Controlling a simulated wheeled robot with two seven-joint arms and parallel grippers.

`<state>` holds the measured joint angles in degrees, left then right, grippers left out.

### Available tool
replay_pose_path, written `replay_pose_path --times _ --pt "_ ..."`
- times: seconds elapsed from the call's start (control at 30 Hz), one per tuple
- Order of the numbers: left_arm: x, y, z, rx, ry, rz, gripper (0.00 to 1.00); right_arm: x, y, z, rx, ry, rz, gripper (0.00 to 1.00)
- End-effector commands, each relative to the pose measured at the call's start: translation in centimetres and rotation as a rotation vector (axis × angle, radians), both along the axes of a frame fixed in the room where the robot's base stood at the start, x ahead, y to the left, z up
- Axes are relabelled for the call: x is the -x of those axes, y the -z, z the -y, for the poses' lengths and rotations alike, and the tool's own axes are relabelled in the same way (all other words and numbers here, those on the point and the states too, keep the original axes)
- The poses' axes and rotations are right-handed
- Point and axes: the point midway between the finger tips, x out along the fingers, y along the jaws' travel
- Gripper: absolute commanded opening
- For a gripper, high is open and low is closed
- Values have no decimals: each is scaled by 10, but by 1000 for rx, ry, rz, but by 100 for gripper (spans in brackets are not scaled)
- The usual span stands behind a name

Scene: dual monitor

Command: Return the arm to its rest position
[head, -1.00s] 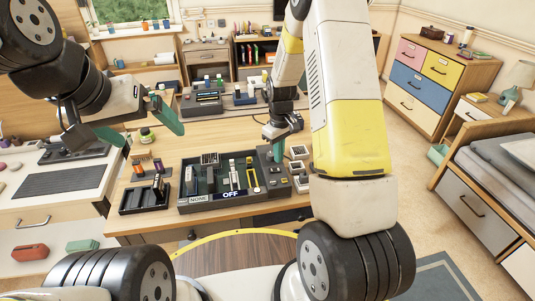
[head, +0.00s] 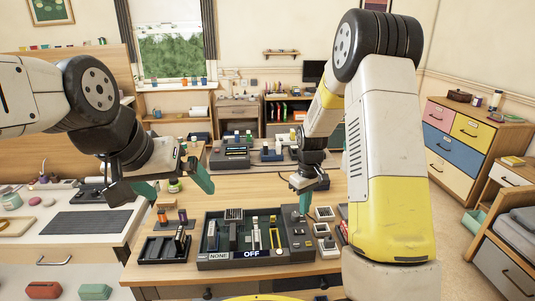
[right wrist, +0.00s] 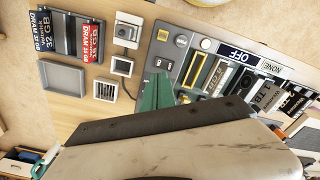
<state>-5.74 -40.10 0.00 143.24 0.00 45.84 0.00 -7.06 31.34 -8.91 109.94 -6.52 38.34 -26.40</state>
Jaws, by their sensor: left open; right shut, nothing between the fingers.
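My left gripper (head: 172,187) is open and empty, held above the left part of the desk in the head view. My right gripper (head: 303,203) points down over the right end of a dark box (head: 222,265) with slots and the labels NONE and OFF. In the right wrist view my right gripper's green fingers (right wrist: 157,92) are together with nothing between them. They hover near the box's control panel (right wrist: 180,62); whether they touch it I cannot tell.
A black tray (head: 165,250) with upright items stands left of the box. Small white-framed switches (head: 325,230) lie to its right. Devices (head: 232,157) stand at the back of the desk. In the right wrist view, DRAM modules (right wrist: 92,42) sit beside an empty grey tray (right wrist: 62,76).

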Motion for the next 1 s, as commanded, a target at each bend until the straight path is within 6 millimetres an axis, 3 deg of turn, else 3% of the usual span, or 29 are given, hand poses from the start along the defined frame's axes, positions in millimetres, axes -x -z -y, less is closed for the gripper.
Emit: replay_pose_path --times 0.17,0.3,0.5,0.7,0.83,1.0 --pt "0 0 0 0 0 0 100 20 -71 -3 -50 84 88 0" --pt "0 0 0 0 0 0 100 53 -130 -7 -102 168 165 0" --pt "0 0 0 0 0 0 100 112 -196 -11 -177 277 272 0" --pt "0 0 0 0 0 0 100 177 -236 -16 -250 375 375 0" --pt "0 0 0 0 0 0 100 210 -248 -18 -287 426 427 0" --pt "0 0 0 0 0 0 100 235 -251 -20 -314 461 462 0"
